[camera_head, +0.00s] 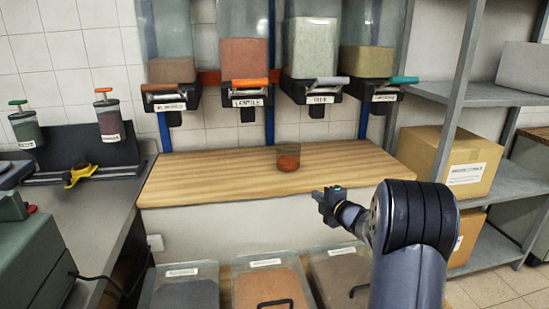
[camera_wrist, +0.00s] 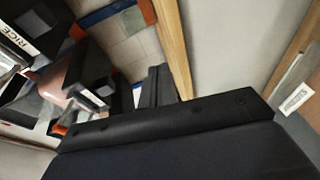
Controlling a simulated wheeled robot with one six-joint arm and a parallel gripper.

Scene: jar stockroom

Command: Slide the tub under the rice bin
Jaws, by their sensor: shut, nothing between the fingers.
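The tub (camera_head: 288,158) is a small clear round container with orange-red contents. It stands upright on the wooden counter, below the gap between the lentil bin and the rice bin. The rice bin (camera_head: 312,48) is a clear wall dispenser with pale contents and a grey lever, third from the left; its RICE label (camera_wrist: 17,38) shows at the left of the wrist view. My gripper (camera_head: 328,198) is shut and empty, in front of the counter's front edge, nearer and to the right of the tub. I cannot pick out the tub in the wrist view.
The lentil bin (camera_head: 245,58) with an orange lever hangs left of the rice bin; other dispensers flank them. The wooden counter (camera_head: 205,175) is otherwise clear. A metal shelf with cardboard boxes (camera_head: 450,160) is at the right.

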